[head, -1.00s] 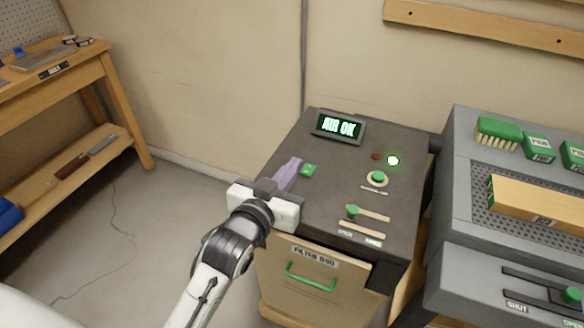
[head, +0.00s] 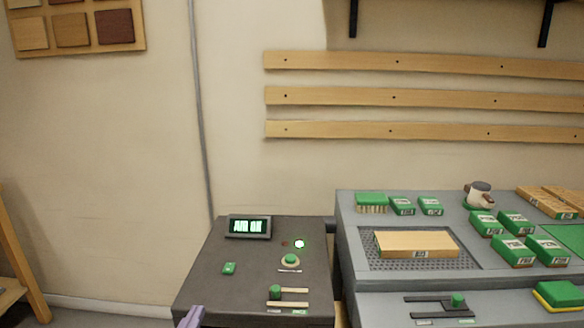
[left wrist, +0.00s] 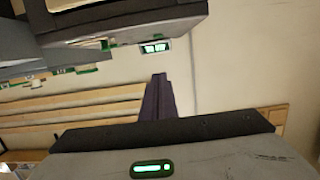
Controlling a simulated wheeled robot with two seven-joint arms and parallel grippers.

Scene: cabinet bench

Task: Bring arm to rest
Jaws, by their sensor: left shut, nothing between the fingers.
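My left gripper (head: 190,316) shows only its purple fingertips at the bottom edge of the head view, by the front left of the dark control cabinet (head: 210,290). In the left wrist view its purple fingers (left wrist: 160,95) are together, with nothing between them. The rest of the left arm is out of the head view. My right gripper is not in view.
The cabinet has a display (head: 249,226) reading AIR OK, a lit green lamp (head: 299,244), a green knob (head: 290,260) and a slider (head: 275,292).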

